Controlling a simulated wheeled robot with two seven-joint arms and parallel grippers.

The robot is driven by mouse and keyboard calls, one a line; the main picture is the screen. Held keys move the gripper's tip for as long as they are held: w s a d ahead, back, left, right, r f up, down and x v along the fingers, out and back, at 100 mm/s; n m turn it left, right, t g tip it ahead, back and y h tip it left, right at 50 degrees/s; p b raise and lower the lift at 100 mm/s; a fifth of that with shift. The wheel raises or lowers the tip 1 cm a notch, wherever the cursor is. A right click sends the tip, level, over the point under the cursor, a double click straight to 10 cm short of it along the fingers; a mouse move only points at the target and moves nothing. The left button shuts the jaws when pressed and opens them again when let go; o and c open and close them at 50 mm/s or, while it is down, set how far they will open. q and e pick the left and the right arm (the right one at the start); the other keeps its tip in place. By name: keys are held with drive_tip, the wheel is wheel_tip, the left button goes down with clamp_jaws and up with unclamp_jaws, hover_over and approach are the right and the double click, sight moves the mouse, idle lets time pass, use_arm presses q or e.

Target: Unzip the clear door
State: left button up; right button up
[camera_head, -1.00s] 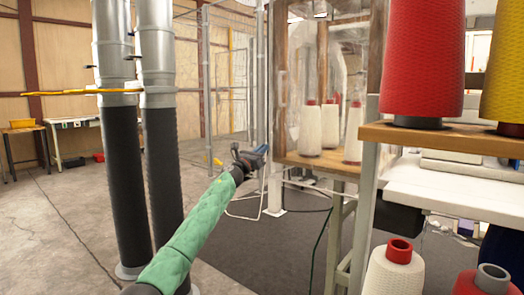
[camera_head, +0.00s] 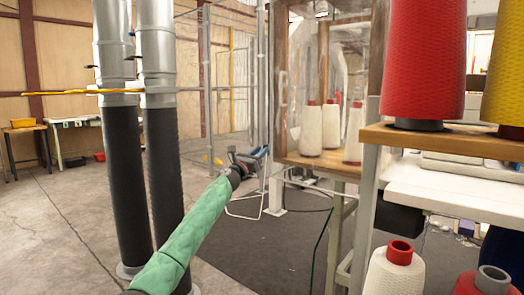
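The clear door (camera_head: 293,75) is a see-through sheet on the wood-framed cabinet right of centre. No zipper or pull tab can be made out at this size. My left gripper (camera_head: 262,154) is at the end of the green-sleeved arm. In the picture it lies just left of the cabinet's lower left corner, and contact with the door cannot be seen. Its fingers are small and seen at a slant, so whether they are open cannot be told. My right gripper is not in view.
White cones (camera_head: 311,131) stand inside the cabinet (camera_head: 316,166). A wooden shelf (camera_head: 440,138) with large red and yellow cones blocks the right side. Two dark ducts (camera_head: 126,180) rise at left. Grey floor (camera_head: 245,262) is open below the arm.

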use_arm(q)
drive_tip(key=v, duration=0.5)
drive_tip(key=shift+s+a+f+p, duration=0.15)
drive_tip(key=shift+s+a+p, duration=0.05)
drive_tip(key=shift+s+p, duration=0.2)
drive_tip(key=shift+f, duration=0.1)
